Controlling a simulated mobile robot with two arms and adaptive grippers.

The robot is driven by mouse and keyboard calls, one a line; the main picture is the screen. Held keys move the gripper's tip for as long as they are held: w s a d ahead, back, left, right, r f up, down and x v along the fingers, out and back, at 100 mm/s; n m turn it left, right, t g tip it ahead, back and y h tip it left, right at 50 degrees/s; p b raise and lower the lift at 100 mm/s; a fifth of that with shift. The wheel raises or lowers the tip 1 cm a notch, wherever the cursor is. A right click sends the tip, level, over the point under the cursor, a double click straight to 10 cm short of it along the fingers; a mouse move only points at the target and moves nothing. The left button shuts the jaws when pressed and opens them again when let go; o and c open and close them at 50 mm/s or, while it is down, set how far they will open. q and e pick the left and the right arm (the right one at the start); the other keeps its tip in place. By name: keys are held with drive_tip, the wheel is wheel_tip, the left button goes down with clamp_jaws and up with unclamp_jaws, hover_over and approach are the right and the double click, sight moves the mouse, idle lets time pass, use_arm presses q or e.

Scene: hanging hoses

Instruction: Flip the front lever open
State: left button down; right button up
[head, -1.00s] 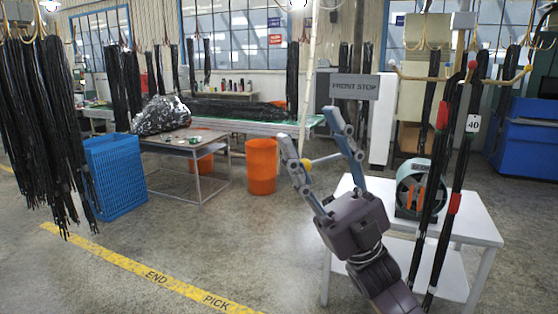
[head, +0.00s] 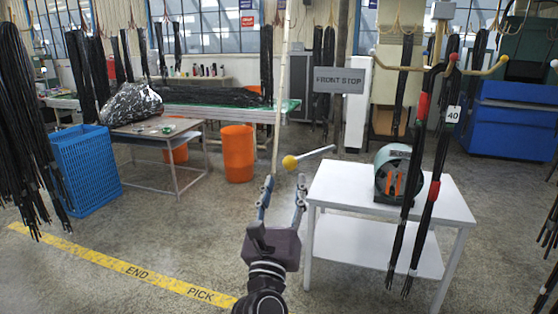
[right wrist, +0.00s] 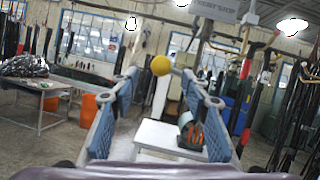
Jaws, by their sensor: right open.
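The front lever is a thin grey rod (head: 318,153) with a yellow ball knob (head: 290,162) at its left end. It slants slightly up to the right, below the FRONT STOP sign (head: 342,79). My right gripper (head: 284,188) is open and empty, its fingers pointing up, with the knob just above and between the fingertips in the head view. In the right wrist view, the knob (right wrist: 161,65) shows between and slightly above the open fingertips (right wrist: 163,85). No contact is visible. My left gripper is not in view.
A white table (head: 340,190) with a green round machine (head: 392,172) stands right of my gripper. Black hoses (head: 418,185) with red bands hang in front of it. A blue crate (head: 85,165) and an orange bin (head: 237,153) stand left.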

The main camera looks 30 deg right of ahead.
sight(289, 168)
drive_tip(key=p+x, duration=0.2)
drive_tip(key=x, duration=0.4)
drive_tip(key=shift+w+d+r+p, duration=0.1)
drive_tip(key=shift+d+r+p, duration=0.1)
drive_tip(key=shift+p, duration=0.15)
drive_tip(key=shift+w+d+r, duration=0.15)
drive_tip(key=shift+w+d, duration=0.2)
drive_tip(key=shift+w, duration=0.05)
clamp_jaws()
drive_tip(key=shift+s+a, duration=0.1)
